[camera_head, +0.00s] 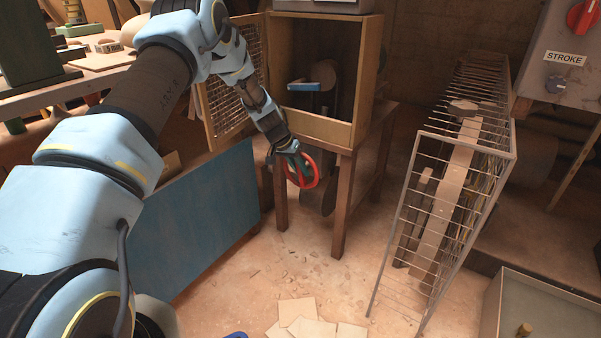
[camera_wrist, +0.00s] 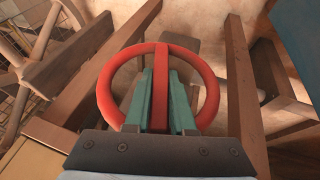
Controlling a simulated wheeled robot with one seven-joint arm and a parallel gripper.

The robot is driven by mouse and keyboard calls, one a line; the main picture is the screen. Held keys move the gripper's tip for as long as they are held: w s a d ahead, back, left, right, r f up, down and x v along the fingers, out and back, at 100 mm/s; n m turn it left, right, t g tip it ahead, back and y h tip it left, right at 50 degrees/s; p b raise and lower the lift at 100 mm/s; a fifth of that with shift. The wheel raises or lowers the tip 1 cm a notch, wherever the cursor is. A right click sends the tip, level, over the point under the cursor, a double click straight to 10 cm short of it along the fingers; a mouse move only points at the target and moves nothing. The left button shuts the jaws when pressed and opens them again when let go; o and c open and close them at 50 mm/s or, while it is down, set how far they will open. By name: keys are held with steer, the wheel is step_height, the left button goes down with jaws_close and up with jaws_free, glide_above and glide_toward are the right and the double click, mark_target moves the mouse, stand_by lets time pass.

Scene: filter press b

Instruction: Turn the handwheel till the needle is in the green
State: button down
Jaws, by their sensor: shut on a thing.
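The red handwheel (camera_head: 316,174) is at the front of the wooden stand, just below the open cabinet. In the wrist view it is a red ring (camera_wrist: 108,84) with one broad straight bar across its middle. My gripper (camera_head: 297,165) reaches down to the wheel from the upper left. In the wrist view its two green fingers (camera_wrist: 161,95) lie on either side of the bar, closed on it. The bar lines up with the fingers. What the wheel is mounted on is hidden. No gauge, needle or green zone can be made out in either view.
The cabinet (camera_head: 377,70) has its mesh door (camera_head: 222,105) open, close beside my arm. A blue panel (camera_head: 205,215) stands at left. A wire rack (camera_head: 408,215) stands right of the stand. A grey box labelled STROKE (camera_head: 590,75) is at upper right. Sheets (camera_head: 313,328) lie on the floor.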

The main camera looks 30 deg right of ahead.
steer(key=shift+g, duration=0.3)
steer(key=c, duration=0.8)
jaws_free()
steer(key=shift+o, duration=0.2)
steer(key=shift+r, duration=0.1)
step_height(320, 180, up, 10)
steer(key=shift+f+p, duration=0.1)
steer(key=shift+p, duration=0.85)
